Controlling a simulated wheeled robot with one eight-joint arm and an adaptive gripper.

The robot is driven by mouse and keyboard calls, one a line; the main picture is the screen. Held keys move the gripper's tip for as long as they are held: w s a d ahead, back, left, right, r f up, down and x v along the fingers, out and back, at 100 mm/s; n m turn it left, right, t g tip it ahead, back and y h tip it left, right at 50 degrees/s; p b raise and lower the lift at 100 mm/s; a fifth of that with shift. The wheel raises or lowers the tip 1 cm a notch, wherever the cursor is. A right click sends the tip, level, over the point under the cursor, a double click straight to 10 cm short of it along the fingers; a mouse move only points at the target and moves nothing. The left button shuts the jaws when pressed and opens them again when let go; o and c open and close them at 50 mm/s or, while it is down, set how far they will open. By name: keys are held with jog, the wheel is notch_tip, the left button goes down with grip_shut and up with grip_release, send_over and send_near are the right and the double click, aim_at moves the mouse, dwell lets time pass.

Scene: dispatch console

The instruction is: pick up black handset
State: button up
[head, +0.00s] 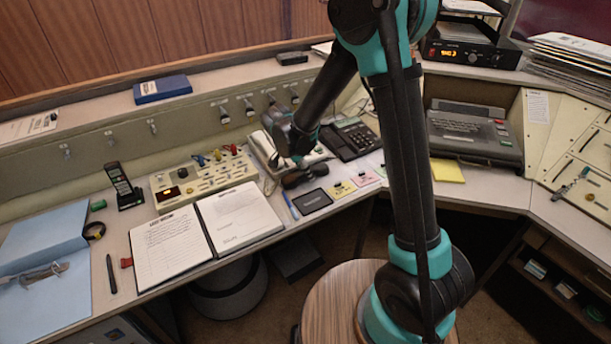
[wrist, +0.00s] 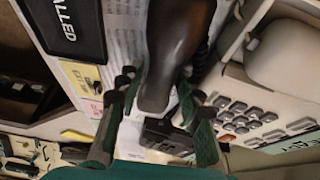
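The black handset (wrist: 170,50) lies lengthwise in the wrist view, its rounded near end between my fingers. In the head view a dark shape on the desk (head: 303,177), just below my wrist, appears to be this handset, partly hidden by my arm. My gripper (wrist: 155,88) is open, with one green-and-black finger on each side of the handset's near end. Narrow gaps show between the fingers and the handset. The fingers are hard to make out in the head view.
A beige phone with grey keys (wrist: 245,118) is close on the right in the wrist view. A black pad (head: 311,201) and sticky notes (head: 342,189) lie nearby. A black desk phone (head: 350,138) stands behind; a cordless phone (head: 123,187) stands left, beyond an open binder (head: 168,245).

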jog(key=shift+c, duration=0.5)
grip_shut()
